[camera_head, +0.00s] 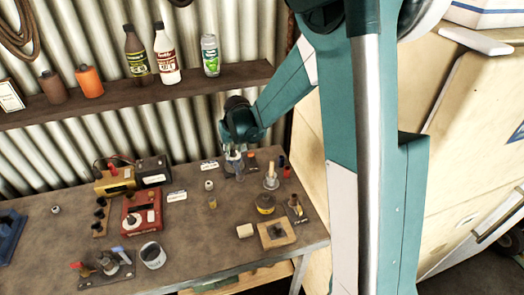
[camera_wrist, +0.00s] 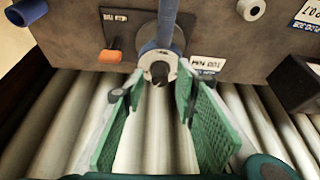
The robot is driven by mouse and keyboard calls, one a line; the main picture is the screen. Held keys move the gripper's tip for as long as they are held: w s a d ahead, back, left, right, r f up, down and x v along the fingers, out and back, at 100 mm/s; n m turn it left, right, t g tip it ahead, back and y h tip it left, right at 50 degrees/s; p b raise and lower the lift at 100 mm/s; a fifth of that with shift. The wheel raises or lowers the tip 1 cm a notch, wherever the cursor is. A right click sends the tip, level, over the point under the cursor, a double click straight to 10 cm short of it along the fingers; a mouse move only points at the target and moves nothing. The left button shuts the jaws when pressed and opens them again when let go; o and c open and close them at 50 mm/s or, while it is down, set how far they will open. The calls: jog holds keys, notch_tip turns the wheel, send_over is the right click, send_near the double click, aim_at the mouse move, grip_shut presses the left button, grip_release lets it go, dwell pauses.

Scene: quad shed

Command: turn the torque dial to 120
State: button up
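In the wrist view a blue-handled tool (camera_wrist: 167,22) has a pale grey ring (camera_wrist: 148,58) around a dark round end (camera_wrist: 160,72). This may be the torque dial; no scale or number is readable. My gripper (camera_wrist: 160,92) is open, with a green-padded finger on each side. The ring lies between or just beyond the fingertips; I cannot tell whether they touch it. In the head view my gripper (camera_head: 236,158) is over the back of the bench, and largely hides the tool.
An orange-handled part (camera_wrist: 110,57) is close beside the tool. The corrugated wall (camera_wrist: 150,135) is close behind. On the bench (camera_head: 70,235) are a red box (camera_head: 142,215), a grey cup (camera_head: 153,255) and a wooden block (camera_head: 276,235). A shelf (camera_head: 190,90) with bottles hangs above.

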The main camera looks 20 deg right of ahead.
jog(key=shift+d+n+g+y+p, duration=0.15)
jog(key=shift+n+y+p, duration=0.3)
jog(key=shift+n+p, duration=0.55)
jog(key=shift+d+n+g+y+p, duration=0.15)
jog(key=shift+n+y+p, duration=0.35)
jog(key=shift+n, duration=0.9)
jog(key=v, duration=0.8)
jog(key=s+d+r+m+t+h+b, duration=0.1)
jog(key=s+r, duration=0.4)
jog(key=s, duration=0.5)
jog(key=s+d+r+m+h+b, duration=0.1)
jog(key=s+r+m+b, duration=0.3)
jog(key=s, duration=0.7)
jog(key=shift+d+r+m+t, duration=0.4)
jog(key=shift+d+r+m, duration=0.2)
jog(key=shift+d, duration=0.1)
jog(key=shift+s+h, duration=0.2)
jog(key=shift+h, duration=0.05)
jog(key=shift+w, duration=0.1)
